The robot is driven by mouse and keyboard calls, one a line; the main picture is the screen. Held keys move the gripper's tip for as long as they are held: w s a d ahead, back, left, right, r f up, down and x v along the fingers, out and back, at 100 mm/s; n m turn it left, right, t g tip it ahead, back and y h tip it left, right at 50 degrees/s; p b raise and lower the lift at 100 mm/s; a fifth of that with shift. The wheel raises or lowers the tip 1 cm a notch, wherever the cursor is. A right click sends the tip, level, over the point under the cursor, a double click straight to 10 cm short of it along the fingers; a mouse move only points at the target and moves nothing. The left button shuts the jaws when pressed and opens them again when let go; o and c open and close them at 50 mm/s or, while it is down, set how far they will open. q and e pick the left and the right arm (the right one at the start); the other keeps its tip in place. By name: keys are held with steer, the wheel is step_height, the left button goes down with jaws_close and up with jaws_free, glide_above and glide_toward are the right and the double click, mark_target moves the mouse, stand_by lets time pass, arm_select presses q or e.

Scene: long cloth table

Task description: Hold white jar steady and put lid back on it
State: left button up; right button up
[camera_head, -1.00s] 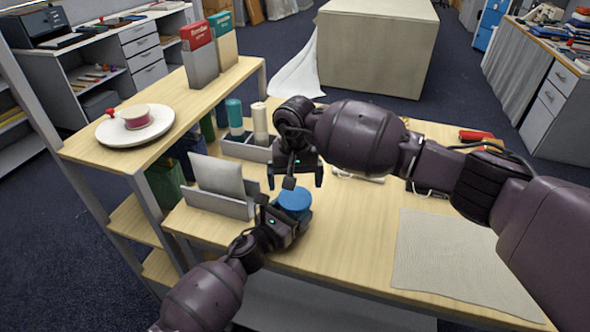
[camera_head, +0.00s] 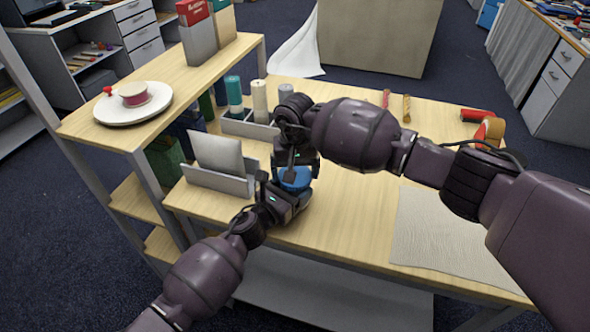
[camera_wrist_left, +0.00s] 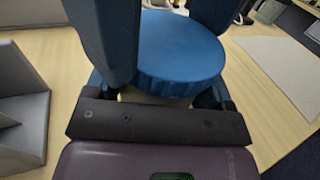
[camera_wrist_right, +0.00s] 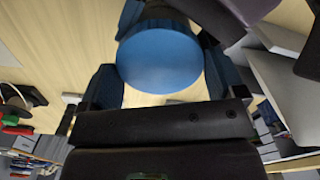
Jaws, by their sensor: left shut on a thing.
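The blue lid (camera_head: 294,178) lies flat at the top of the jar in the head view; its round, ridged edge shows in the left wrist view (camera_wrist_left: 178,55). A small pale part of the white jar (camera_wrist_left: 150,97) shows under it; the rest is hidden. My left gripper (camera_head: 284,197) is shut on the jar from the front left, below the lid. My right gripper (camera_head: 301,166) points down over the lid. In the right wrist view the lid (camera_wrist_right: 160,60) lies between its parted fingers; whether they touch it is unclear.
A grey holder with an upright panel (camera_head: 220,158) stands left of the jar. Teal and cream bottles (camera_head: 259,100) stand behind it. A raised shelf (camera_head: 85,126) bears a white plate (camera_head: 120,104). A grey cloth (camera_head: 447,235) covers the right front; red and brown items lie at the far right.

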steer(key=m, duration=0.7)
steer(key=shift+c, duration=0.3)
steer(key=m, duration=2)
steer(key=shift+f, duration=0.1)
steer(key=m, duration=0.3)
steer(key=shift+m, duration=0.4)
